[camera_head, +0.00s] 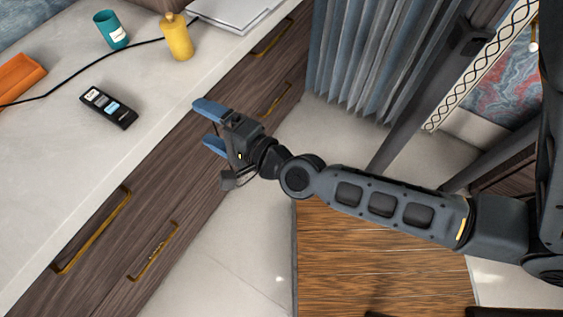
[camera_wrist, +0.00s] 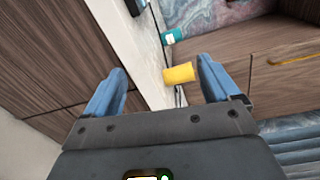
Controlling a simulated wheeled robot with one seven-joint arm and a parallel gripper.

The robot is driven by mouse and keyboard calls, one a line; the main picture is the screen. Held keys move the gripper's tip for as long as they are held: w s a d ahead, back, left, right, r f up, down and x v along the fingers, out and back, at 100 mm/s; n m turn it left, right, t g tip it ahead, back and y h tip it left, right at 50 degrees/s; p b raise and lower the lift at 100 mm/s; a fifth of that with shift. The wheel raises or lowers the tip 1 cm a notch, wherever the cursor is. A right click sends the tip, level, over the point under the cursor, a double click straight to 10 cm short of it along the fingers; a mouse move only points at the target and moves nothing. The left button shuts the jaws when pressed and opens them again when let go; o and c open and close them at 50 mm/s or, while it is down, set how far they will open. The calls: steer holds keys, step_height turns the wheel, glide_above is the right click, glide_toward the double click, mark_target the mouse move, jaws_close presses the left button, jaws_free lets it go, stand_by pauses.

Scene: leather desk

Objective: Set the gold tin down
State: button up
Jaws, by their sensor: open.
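The gold tin (camera_head: 177,40) is a yellow-gold container with a narrow top.
A teal container (camera_head: 112,30) stands left of the tin, with a black cable running between them. Drawers with brass handles (camera_head: 92,232) face my arm.

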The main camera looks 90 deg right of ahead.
steer(key=s+a+r+n+y, duration=0.4)
steer(key=s+a+n, duration=0.2)
steer(key=n, duration=0.7)
steer(key=s+a+r+n+y, duration=0.4)
steer(key=s+a+n, duration=0.3)
steer(key=n, duration=0.6)
steer(key=shift+s+a+r+y, duration=0.2)
steer(key=shift+s+y, duration=0.2)
steer(key=shift+y, duration=0.2)
steer(key=shift+c, duration=0.3)
